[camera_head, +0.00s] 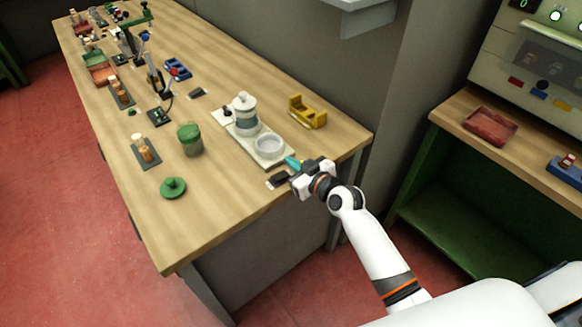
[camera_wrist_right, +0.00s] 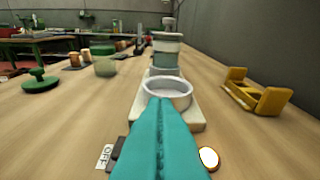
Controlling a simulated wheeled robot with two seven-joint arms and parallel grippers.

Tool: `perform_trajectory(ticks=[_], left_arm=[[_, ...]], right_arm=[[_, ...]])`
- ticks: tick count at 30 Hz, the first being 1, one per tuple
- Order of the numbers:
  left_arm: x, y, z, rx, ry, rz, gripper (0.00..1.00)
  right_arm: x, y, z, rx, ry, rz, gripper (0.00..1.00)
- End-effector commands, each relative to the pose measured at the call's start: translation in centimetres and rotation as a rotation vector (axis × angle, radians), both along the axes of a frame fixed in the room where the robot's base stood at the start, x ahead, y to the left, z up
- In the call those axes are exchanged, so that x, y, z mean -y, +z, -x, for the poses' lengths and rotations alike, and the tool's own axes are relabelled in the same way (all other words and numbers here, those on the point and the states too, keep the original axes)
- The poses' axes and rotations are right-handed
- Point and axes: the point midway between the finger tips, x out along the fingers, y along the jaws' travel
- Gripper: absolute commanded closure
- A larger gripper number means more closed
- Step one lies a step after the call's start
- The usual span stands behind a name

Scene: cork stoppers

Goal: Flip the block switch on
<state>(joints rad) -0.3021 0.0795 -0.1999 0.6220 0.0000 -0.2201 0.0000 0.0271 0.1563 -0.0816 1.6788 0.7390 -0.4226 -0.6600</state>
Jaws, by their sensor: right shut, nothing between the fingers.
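The white block (camera_head: 278,158) stands near the right end of the long wooden bench, with a round white dish (camera_head: 269,144) on its near end and a grey-and-white jar (camera_head: 244,112) on its far end. In the right wrist view the dish (camera_wrist_right: 168,92) lies just past my fingertips. A dark switch (camera_wrist_right: 117,149) with a white "OFF" label (camera_wrist_right: 105,157) shows left of my fingers, partly hidden by them. My right gripper (camera_head: 290,161) is shut and empty, its teal fingers (camera_wrist_right: 160,106) pointing at the block's near end; contact cannot be told. My left gripper is not in view.
A round white disc (camera_wrist_right: 208,157) lies right of my fingers. A yellow holder (camera_head: 308,111) stands right of the block. A green-lidded jar (camera_head: 190,139) and a green knobbed lid (camera_head: 173,188) stand left. The bench's front left corner is clear.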

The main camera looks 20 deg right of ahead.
Motion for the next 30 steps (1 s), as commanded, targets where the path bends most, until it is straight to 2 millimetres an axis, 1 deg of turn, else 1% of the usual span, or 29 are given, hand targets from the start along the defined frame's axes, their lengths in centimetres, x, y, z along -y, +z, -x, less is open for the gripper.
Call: perform_trajectory(ticks=[1, 6, 9, 12, 18, 30], left_arm=[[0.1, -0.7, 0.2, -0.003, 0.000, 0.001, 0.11], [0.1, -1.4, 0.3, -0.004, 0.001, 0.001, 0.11], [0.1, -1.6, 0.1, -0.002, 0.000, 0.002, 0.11], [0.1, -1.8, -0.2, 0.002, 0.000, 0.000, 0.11], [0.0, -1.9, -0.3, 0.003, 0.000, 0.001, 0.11], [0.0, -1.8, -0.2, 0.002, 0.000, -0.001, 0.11]], right_arm=[[0.6, -0.7, 1.5, -0.008, 0.000, 0.005, 1.00], [2.0, 0.2, 4.9, -0.007, 0.000, 0.006, 1.00], [2.6, 0.7, 6.4, -0.007, 0.001, 0.005, 1.00], [3.1, 1.0, 7.4, -0.007, 0.000, 0.004, 1.00], [3.4, 1.4, 8.2, -0.007, 0.000, 0.002, 1.00], [3.4, 1.4, 8.2, -0.007, -0.001, 0.001, 1.00]])
